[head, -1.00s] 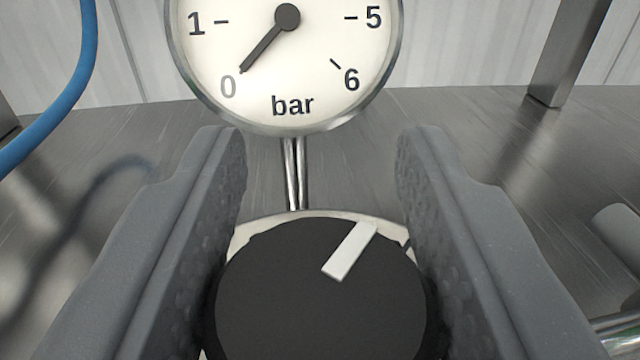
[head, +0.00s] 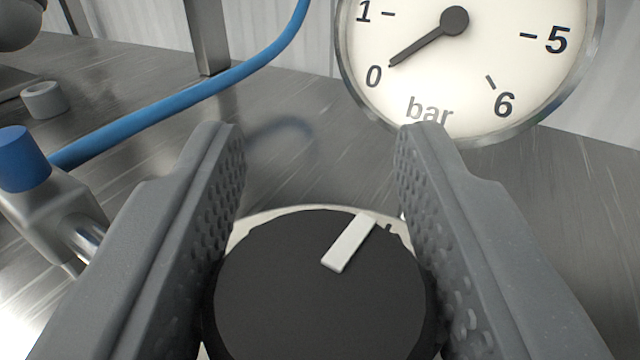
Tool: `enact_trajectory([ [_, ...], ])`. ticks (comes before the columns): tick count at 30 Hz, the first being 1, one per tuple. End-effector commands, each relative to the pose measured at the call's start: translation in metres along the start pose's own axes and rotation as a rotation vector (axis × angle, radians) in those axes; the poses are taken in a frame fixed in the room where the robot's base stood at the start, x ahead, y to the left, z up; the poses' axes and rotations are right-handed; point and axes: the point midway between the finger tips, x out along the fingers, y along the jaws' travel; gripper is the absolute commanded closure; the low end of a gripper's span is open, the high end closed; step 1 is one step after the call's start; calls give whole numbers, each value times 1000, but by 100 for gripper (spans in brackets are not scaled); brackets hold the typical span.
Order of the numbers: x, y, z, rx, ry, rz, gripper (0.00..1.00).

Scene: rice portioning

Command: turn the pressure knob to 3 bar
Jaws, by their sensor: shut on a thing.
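The black round knob (head: 310,290) with a white pointer bar (head: 349,243) is at the bottom middle of the head view. Its bar slants up and to the right, and the knob's near edge is cut off. My gripper (head: 322,215) is shut on the knob, with one grey finger on each side. A pale plate rim (head: 290,212) shows behind the knob. The pressure gauge (head: 435,70) stands behind, at upper right, its top cut off. Its dark needle (head: 420,45) points at 0. The 3 bar mark is out of view.
A blue hose (head: 190,92) crosses behind on the left. A metal fitting with a blue cap (head: 25,160) stands at far left, and a small grey cylinder (head: 45,99) behind it. A metal post (head: 206,35) rises from the steel surface (head: 560,200).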

Motion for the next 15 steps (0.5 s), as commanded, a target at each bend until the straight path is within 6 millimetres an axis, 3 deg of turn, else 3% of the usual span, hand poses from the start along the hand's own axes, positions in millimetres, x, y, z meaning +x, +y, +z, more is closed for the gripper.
enact_trajectory([
  [15, 0, -1, 0, 1, 1, -88, 84],
])
